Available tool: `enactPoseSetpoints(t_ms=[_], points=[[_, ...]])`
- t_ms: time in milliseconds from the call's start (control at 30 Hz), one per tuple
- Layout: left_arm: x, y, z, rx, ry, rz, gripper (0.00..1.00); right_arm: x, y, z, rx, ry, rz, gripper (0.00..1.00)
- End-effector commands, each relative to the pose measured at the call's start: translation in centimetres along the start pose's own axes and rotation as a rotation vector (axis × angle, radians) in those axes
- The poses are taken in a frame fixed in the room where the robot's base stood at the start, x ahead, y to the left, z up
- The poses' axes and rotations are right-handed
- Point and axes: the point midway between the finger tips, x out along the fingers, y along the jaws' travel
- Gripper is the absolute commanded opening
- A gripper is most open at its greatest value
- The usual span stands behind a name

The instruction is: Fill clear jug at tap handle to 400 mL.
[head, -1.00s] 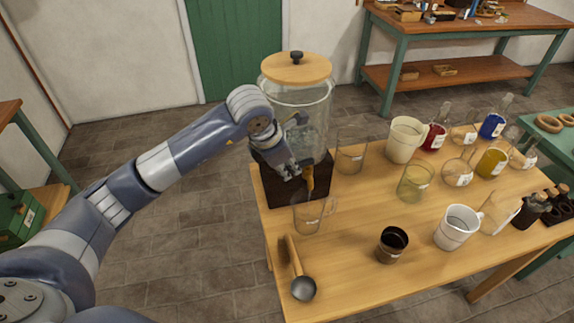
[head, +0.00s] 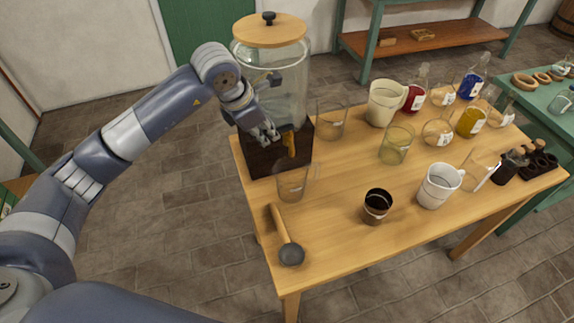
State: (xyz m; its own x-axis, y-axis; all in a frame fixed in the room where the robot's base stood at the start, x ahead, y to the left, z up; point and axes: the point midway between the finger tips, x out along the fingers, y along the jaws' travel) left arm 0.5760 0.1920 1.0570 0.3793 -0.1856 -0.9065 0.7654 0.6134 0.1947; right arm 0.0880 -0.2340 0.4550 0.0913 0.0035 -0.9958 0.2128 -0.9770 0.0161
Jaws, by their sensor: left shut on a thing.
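The clear jug (head: 293,184) stands upright on the near left part of the wooden table, under the orange tap (head: 291,145) of a big glass dispenser (head: 285,85). Its marks and any water level in it are too small to read. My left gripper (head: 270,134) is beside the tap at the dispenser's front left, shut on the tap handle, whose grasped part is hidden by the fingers. Whether water is running cannot be told. My right gripper is not in view.
A ladle (head: 288,240) lies near the table's front left corner. A dark cup (head: 377,204), a white jug (head: 437,186), a tall glass beaker (head: 332,120), a yellowish beaker (head: 397,145) and a cream jug (head: 384,102) stand to the right. Several flasks crowd the back right.

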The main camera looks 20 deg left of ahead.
Motion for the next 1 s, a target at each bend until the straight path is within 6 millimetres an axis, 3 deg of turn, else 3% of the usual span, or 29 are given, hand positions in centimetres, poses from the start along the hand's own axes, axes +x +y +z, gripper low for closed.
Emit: enactPoseSetpoints(t_ms=[1000], points=[[-0.3,-1.9,0.6,-0.318,0.066,0.133,0.00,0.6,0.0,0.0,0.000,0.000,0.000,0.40]])
